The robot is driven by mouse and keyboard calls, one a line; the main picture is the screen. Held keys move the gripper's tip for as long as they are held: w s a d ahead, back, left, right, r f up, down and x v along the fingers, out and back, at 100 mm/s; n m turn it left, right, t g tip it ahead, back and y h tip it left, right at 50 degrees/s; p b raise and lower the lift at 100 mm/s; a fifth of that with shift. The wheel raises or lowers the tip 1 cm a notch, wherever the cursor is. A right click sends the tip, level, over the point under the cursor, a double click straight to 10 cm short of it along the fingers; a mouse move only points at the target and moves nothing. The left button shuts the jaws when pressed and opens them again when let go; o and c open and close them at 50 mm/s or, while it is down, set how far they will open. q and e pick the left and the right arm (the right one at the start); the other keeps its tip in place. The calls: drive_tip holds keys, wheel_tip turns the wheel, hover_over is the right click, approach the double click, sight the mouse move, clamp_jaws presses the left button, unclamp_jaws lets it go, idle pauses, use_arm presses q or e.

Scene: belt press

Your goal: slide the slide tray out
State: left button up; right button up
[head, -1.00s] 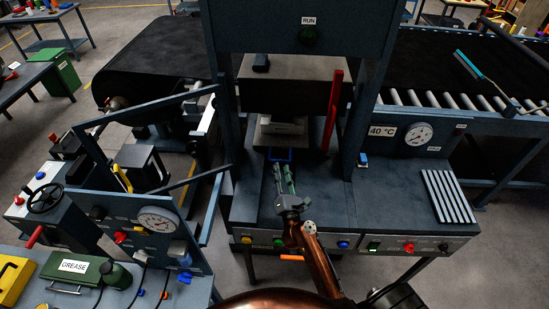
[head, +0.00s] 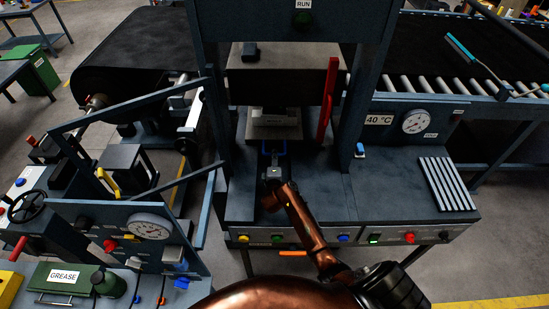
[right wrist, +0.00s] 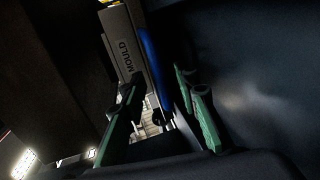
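The slide tray shows mainly by its blue handle (head: 274,146) at the front of the press opening in the head view. The handle is a blue bar (right wrist: 151,66) in the right wrist view. A grey block marked MOULD (right wrist: 122,42) stands beside it, and its pale form (head: 275,122) sits under the press head. My right gripper (head: 273,160) is right at the handle, its fingers mostly hidden by its own body from above. In the right wrist view its green fingers (right wrist: 158,98) are spread, with the blue bar's near end between or just beyond them. My left gripper is out of view.
A red upright lever (head: 327,100) stands right of the opening, next to the press's right post (head: 362,110). The bench in front has a button panel (head: 290,239) and a ribbed plate (head: 447,184) at right. A slanted blue-grey frame (head: 130,107) stands at left.

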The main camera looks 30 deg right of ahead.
drive_tip(key=shift+w+d, duration=0.1)
drive_tip(key=shift+w, duration=0.05)
drive_tip(key=shift+c, duration=0.3)
clamp_jaws()
drive_tip(key=shift+f, duration=0.1)
